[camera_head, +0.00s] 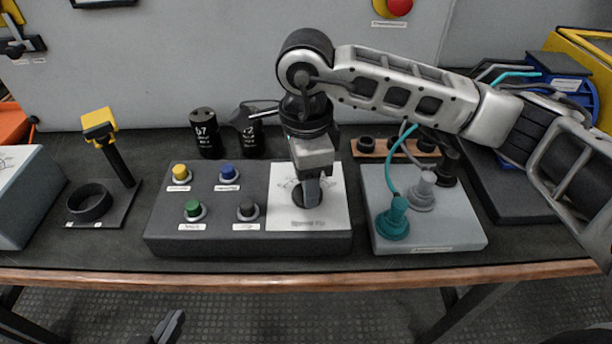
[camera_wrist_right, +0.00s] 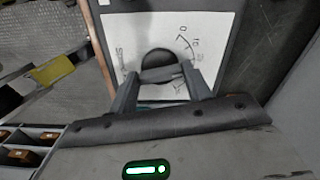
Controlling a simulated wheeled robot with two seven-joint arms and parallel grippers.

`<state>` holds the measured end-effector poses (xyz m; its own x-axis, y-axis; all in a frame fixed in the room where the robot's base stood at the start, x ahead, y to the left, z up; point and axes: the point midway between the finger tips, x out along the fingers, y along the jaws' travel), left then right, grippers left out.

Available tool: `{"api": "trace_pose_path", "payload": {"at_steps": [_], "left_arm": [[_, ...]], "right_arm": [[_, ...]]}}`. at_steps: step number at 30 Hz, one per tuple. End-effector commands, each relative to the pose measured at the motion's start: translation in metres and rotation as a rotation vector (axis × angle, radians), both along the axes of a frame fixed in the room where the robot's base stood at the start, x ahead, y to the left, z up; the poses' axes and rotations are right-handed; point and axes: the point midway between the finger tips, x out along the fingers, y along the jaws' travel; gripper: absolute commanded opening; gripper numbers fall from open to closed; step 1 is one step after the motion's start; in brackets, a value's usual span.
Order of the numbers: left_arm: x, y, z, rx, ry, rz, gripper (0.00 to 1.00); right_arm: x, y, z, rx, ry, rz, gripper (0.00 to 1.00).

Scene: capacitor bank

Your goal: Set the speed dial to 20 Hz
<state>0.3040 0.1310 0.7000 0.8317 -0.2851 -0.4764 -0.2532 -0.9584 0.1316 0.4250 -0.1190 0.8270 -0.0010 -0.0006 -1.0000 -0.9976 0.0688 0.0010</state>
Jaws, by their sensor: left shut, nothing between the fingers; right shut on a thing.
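The speed dial is a dark round knob (camera_wrist_right: 158,62) on a white plate (camera_head: 325,180) at the right end of the grey control box. My right gripper (camera_head: 308,190) comes down from above and is shut on the knob; it hides much of it in the head view. In the right wrist view the fingers (camera_wrist_right: 163,76) sit on either side of the knob. Scale figures, 0 and 10 among them, show beside the knob. The pointer's reading cannot be made out. My left gripper (camera_head: 170,326) is shut and empty, low in front of the table.
Yellow (camera_head: 180,171), blue (camera_head: 227,172), green (camera_head: 193,209) and dark (camera_head: 246,209) buttons lie left of the plate. A grey box with teal (camera_head: 393,220) and grey plugs stands to the right. Black cylinders (camera_head: 205,132) stand behind. A yellow-topped stand (camera_head: 99,124) is at left.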

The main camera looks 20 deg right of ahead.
Motion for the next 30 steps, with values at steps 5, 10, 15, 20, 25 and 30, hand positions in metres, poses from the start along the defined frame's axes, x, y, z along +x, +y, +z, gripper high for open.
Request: {"api": "trace_pose_path", "payload": {"at_steps": [5,10,15,20,25,30], "left_arm": [[0.000,0.000,-0.001,0.000,0.003,-0.001,0.00],[-0.001,0.000,-0.002,0.002,0.006,-0.001,0.00],[-0.001,0.000,-0.003,0.002,0.008,-0.001,0.00],[0.000,0.000,-0.002,0.003,0.006,-0.001,0.00],[0.002,0.000,0.001,0.002,0.002,-0.001,0.00],[0.003,0.000,0.002,0.003,0.002,0.000,0.00]], "right_arm": [[0.001,0.001,0.002,0.004,-0.003,-0.001,0.63],[0.000,0.000,0.001,0.002,-0.002,-0.001,0.71],[0.000,0.000,0.002,0.002,-0.002,-0.001,0.71],[0.001,0.000,0.018,0.002,-0.005,-0.002,0.71],[0.001,0.000,0.055,0.003,-0.007,-0.001,0.71],[0.001,0.001,0.098,0.003,-0.007,-0.001,0.71]]}}
